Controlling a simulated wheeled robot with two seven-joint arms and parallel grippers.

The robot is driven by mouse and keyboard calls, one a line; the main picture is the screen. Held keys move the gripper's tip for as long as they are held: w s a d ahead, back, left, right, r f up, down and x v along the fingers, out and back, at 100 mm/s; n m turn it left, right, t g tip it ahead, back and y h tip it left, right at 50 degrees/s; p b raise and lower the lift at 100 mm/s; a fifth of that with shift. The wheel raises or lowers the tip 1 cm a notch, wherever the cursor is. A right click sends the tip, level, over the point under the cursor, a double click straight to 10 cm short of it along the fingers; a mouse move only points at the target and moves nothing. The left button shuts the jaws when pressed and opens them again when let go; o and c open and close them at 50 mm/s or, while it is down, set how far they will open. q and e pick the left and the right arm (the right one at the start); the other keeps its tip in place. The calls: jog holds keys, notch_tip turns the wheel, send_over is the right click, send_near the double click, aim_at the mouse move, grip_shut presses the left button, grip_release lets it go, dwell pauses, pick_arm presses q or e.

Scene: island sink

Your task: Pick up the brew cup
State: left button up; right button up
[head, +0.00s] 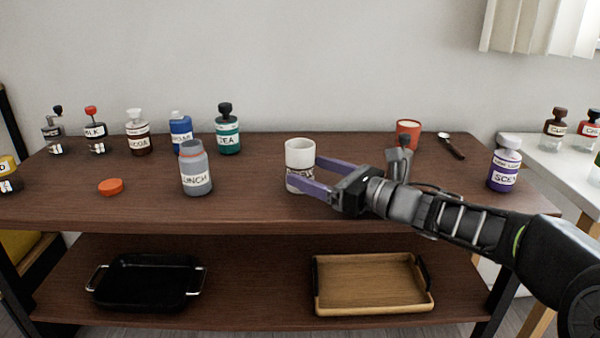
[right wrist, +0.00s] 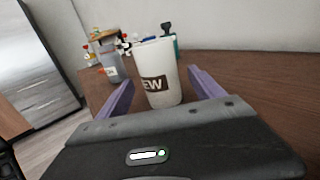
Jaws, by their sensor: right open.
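The brew cup (head: 300,154) is a white cup with a dark label, standing upright on the upper wooden shelf near its middle. In the right wrist view the cup (right wrist: 158,72) shows a label ending in "EW". My right gripper (head: 304,176) is open, with its purple fingers on either side of the cup. In the right wrist view the fingers (right wrist: 162,92) flank the cup with gaps that look visible on both sides. The near finger hides part of the cup's label in the head view. My left gripper is not in view.
A grey LUNCH bottle (head: 195,172) stands left of the cup, with an orange lid (head: 110,187) beside it. A TEA bottle (head: 228,132) and other bottles line the back left. A red cup (head: 407,132), spoon (head: 452,146) and purple bottle (head: 504,166) are at right.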

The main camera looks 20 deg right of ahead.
aim_at(290, 146)
jog(key=shift+b+x, duration=0.3)
jog(key=shift+x, duration=2.85)
jog(key=shift+r, duration=0.1)
jog(key=c, duration=1.5)
jog(key=shift+r, duration=0.2)
jog(key=shift+c, duration=0.2)
jog(key=shift+r+p, duration=0.8)
jog(key=shift+r, duration=0.95)
notch_tip(290, 146, up, 6)
jog(key=p, duration=0.2)
